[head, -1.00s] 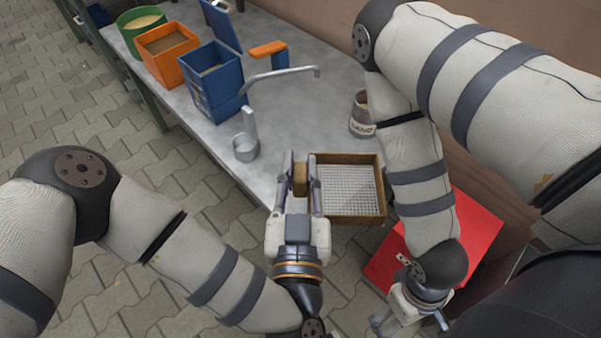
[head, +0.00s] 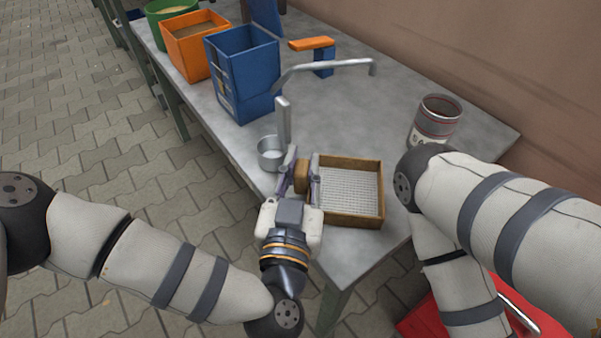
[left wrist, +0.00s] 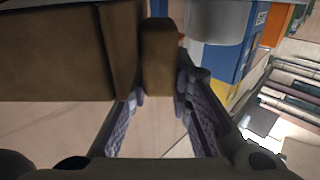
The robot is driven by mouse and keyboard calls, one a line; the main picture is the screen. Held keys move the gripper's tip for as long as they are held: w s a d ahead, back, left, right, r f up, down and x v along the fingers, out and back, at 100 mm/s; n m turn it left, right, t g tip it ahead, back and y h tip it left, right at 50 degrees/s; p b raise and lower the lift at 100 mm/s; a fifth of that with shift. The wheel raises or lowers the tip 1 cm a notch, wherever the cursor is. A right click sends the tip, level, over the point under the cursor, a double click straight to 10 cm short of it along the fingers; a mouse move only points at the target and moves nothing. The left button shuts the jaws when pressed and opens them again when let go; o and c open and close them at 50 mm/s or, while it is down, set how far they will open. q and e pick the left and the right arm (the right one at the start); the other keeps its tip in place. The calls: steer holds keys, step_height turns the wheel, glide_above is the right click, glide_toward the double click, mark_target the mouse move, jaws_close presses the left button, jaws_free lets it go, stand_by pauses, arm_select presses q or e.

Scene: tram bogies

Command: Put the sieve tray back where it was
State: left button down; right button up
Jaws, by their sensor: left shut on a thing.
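The sieve tray (head: 352,219) is a square wooden frame with a pale mesh floor. It is level, at the front part of the grey table; I cannot tell whether it touches the top. My left gripper (head: 302,176) is shut on the wooden handle block (head: 301,179) on the tray's left side. In the left wrist view the handle (left wrist: 160,55) sits between the fingers of my left gripper (left wrist: 161,88), with the brown tray wall (left wrist: 60,55) to its left. My right gripper is out of view below the right arm.
A metal scoop (head: 270,153) stands close left of my left gripper. Behind are a blue bin (head: 243,75), an orange bin (head: 195,45), a green tub (head: 172,8) and a bent metal bar (head: 325,66). A can (head: 436,122) stands right. The table (head: 385,85) is clear mid-back.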

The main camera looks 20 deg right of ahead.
arm_select(q)
steer(key=shift+r, duration=0.15)
steer(key=c, duration=1.5)
jaws_free()
steer(key=shift+o, duration=0.2)
steer(key=shift+f, duration=0.2)
